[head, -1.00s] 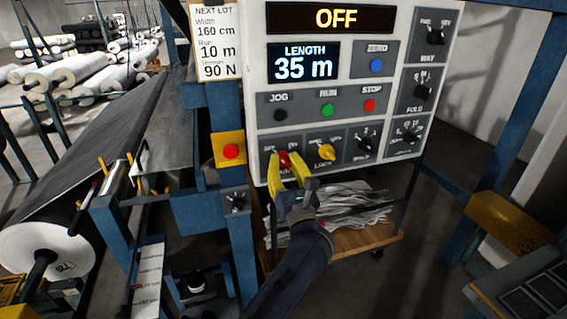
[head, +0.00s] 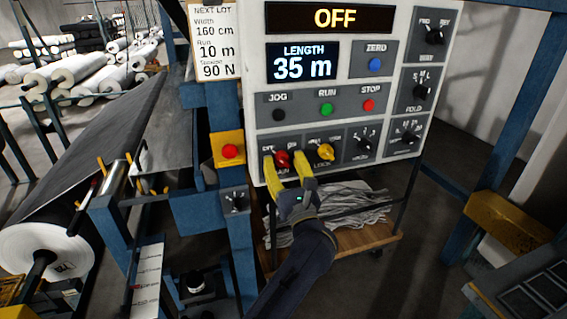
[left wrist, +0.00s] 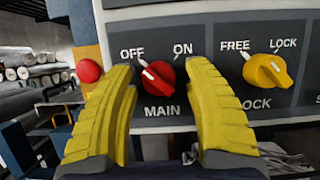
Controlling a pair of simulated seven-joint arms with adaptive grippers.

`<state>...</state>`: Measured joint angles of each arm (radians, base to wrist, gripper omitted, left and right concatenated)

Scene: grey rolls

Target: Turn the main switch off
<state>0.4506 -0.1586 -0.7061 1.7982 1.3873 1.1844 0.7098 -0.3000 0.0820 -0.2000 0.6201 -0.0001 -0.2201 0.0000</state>
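The red main switch (head: 282,159) is a knob at the lower left of the control panel (head: 258,100). In the left wrist view the main switch (left wrist: 158,78) has its white pointer turned up and left, towards OFF. The display (head: 335,18) at the panel's top reads OFF. My left gripper (head: 286,166) has its yellow fingers spread, one on each side of the knob. In the left wrist view the left gripper (left wrist: 165,85) shows gaps between both fingers and the knob. My right gripper is not in view.
The yellow lock knob (head: 325,152) is just right of the main switch, close to my right finger. A red button on a yellow box (head: 230,151) is to the left.

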